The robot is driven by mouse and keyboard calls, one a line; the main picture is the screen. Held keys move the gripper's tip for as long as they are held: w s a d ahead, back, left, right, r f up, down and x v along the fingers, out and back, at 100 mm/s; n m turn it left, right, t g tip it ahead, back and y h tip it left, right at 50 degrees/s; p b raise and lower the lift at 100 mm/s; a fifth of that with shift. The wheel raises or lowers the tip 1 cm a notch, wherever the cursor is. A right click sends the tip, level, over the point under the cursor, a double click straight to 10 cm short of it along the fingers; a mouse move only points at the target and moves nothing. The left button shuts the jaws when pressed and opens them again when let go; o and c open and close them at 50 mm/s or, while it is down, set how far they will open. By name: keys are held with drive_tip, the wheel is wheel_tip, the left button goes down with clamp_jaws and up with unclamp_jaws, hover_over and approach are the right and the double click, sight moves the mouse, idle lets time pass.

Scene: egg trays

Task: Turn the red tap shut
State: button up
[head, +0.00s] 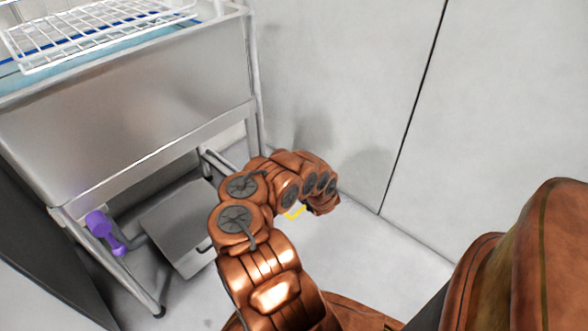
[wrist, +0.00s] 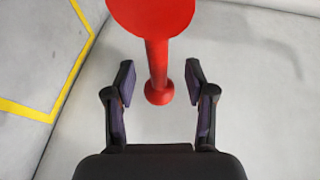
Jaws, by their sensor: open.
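The red tap (wrist: 157,55) shows in the wrist view, with a wide round red part at the top edge and a stem running down to a rounded red end. My gripper (wrist: 160,80) is open, one finger on each side of the red stem, with a gap visible on both sides. In the head view my bent copper arm reaches toward the wall, and its links hide the red tap and my fingertips.
A metal sink stand (head: 120,140) with a white wire rack (head: 95,30) on top stands at the left. A purple tap-like part (head: 106,234) is below it near a grey panel (head: 180,225). Pale wall panels (head: 340,80) stand behind my arm. A yellow floor line (wrist: 70,75) lies left in the wrist view.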

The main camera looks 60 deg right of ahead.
drive_tip(key=v, duration=1.2)
idle(0.5)
drive_tip(key=shift+w, duration=0.1)
drive_tip(key=shift+a, duration=0.1)
idle(0.4)
